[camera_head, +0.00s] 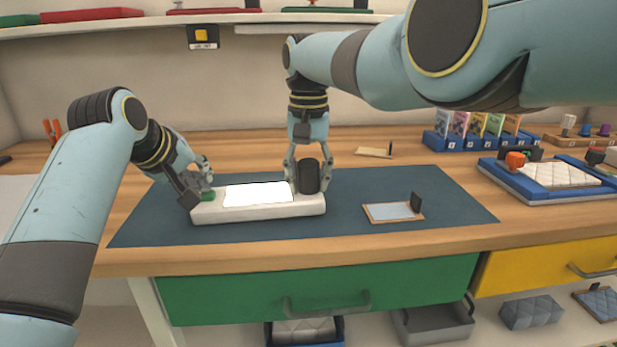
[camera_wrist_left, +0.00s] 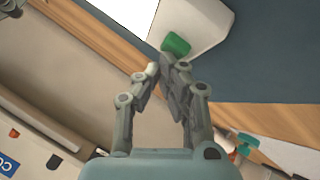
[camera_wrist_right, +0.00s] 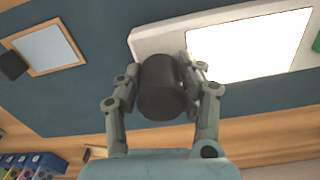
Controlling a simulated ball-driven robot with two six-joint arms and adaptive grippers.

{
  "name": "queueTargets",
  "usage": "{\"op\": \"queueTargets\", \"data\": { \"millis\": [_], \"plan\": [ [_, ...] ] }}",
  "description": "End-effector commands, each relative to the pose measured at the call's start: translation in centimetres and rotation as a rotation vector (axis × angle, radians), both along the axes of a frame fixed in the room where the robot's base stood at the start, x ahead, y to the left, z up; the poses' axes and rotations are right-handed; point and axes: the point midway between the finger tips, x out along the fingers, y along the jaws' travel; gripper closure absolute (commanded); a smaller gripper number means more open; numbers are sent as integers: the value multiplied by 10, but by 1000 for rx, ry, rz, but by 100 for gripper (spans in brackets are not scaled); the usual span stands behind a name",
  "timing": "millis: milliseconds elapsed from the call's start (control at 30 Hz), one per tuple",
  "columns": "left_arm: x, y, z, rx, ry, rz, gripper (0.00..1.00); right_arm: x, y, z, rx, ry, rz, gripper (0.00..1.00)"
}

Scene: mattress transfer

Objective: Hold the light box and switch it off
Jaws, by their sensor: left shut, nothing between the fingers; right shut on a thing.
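The white light box (camera_head: 262,208) lies on the dark blue mat, and its top panel (camera_head: 258,194) glows bright white. A green switch (camera_head: 208,195) sits at its left end and also shows in the left wrist view (camera_wrist_left: 175,44). A black cylindrical grip (camera_head: 309,175) stands on its right end. My right gripper (camera_head: 308,187) is shut on this black grip, with a finger on each side, as the right wrist view (camera_wrist_right: 162,88) shows. My left gripper (camera_head: 199,187) is shut and empty beside the green switch; I cannot tell whether its tips touch it.
A small framed tile (camera_head: 393,211) with a black upright piece lies on the mat (camera_head: 450,190) to the right. A blue tray (camera_head: 530,190) with a quilted pad stands further right. Blue numbered holders (camera_head: 470,142) stand behind. The mat between box and tile is clear.

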Motion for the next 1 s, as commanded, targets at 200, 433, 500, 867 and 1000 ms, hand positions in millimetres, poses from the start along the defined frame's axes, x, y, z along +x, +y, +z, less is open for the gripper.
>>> {"op": "queueTargets", "data": {
  "millis": [200, 433, 500, 867, 1000],
  "plan": [
    [0, 0, -2, 0, 2, -1, 100, 0, 0, 1, 1, -1, 0, 100],
    [0, 0, 8, 0, 0, 0, 100, 0, 0, 1, 1, -1, 0, 100],
    [0, 0, 11, 0, 1, -1, 100, 0, 0, 1, 1, -1, 0, 100],
    [0, 0, 16, -1, -1, 0, 100, 0, 0, 1, 1, -1, 0, 100],
    [1, 0, 30, 0, -4, 0, 100, 0, 0, 1, 0, -1, 0, 100]
  ]
}}
